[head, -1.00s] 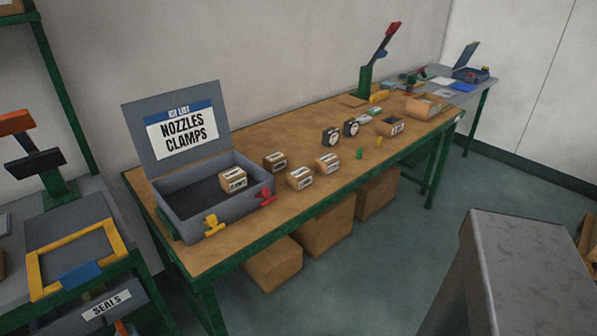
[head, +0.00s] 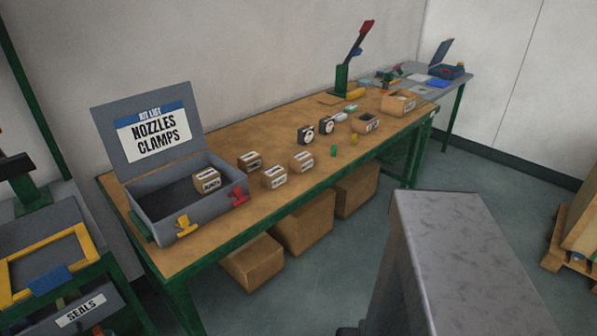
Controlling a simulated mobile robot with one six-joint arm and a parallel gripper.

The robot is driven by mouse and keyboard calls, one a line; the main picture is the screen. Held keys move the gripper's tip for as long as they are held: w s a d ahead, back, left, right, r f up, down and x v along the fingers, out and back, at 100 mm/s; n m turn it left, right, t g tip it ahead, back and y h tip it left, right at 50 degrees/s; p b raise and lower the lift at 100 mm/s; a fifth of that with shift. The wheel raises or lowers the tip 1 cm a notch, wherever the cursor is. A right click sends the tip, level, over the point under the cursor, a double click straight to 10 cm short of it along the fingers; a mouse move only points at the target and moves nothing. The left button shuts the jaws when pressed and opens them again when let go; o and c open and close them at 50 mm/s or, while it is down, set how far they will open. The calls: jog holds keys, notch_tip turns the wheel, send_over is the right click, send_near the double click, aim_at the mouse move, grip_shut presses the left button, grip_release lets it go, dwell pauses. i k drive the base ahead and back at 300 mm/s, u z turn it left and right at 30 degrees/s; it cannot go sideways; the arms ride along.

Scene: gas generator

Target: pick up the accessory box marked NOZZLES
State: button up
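Several small tan boxes with white labels are on the wooden bench (head: 225,228). One box (head: 206,180) is in or at the right side of the open grey case (head: 165,236). Three more stand to its right: a rear box (head: 249,162), a front box (head: 275,177) and a right box (head: 302,162). Their labels are too small to read, so I cannot tell which says NOZZLES. A card (head: 155,132) in the case lid reads "KIT LIST, NOZZLES, CLAMPS". My gripper is not in view.
A tall grey block (head: 450,240) fills the right foreground. Cartons (head: 303,222) sit under the bench.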

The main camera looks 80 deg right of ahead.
aim_at(301, 162)
jog(key=u, duration=0.35)
jog(key=k, duration=1.5)
jog(key=z, duration=0.6)
jog(key=k, duration=0.7)
jog(key=u, duration=0.1)
jog(key=i, duration=0.6)
